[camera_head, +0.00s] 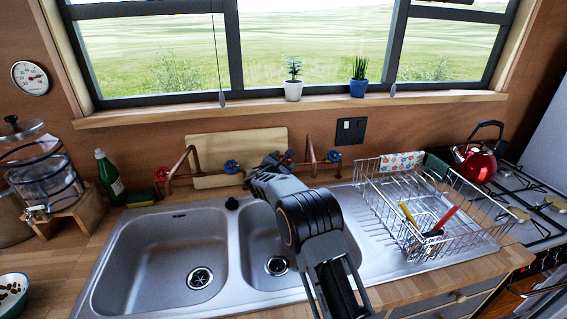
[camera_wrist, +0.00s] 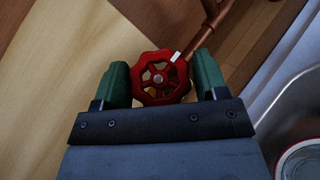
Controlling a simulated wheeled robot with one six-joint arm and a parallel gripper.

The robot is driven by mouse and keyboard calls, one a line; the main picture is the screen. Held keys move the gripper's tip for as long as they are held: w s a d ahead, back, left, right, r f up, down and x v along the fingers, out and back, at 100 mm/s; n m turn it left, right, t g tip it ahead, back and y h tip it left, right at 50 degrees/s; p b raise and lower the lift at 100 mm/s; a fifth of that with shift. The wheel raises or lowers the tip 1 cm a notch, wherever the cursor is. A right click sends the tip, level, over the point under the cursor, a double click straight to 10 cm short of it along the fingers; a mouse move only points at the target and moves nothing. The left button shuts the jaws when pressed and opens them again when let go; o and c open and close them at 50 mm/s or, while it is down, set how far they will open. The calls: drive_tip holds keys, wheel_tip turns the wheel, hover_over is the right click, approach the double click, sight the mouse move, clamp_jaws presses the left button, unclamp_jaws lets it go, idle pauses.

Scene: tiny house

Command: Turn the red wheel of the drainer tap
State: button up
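The red wheel (camera_wrist: 160,77) sits on a copper pipe in the wrist view, framed between the two green fingers of my gripper (camera_wrist: 163,80). One finger is on each side, close to the rim. I cannot tell whether they press on it or only flank it. A short white mark shows at the wheel's upper right. In the head view my gripper (camera_head: 278,161) is behind the sink, at the left end of the right-hand copper tap (camera_head: 311,158). The wheel there is mostly hidden by my gripper. This tap's blue wheel (camera_head: 334,156) is to the right.
A second copper tap has a red wheel (camera_head: 160,174) and a blue wheel (camera_head: 231,166). The double sink (camera_head: 231,240) lies in front. A wire dish rack (camera_head: 425,252) stands on the right, near a red kettle (camera_head: 476,165). A wooden board (camera_head: 205,146) leans behind.

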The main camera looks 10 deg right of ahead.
drive_tip(key=o, duration=0.3)
drive_tip(key=b+v, duration=0.2)
drive_tip(key=v, duration=1.1)
drive_tip(key=shift+s+a+b, duration=0.25)
drive_tip(key=shift+s+b, duration=0.05)
drive_tip(key=shift+s, duration=0.05)
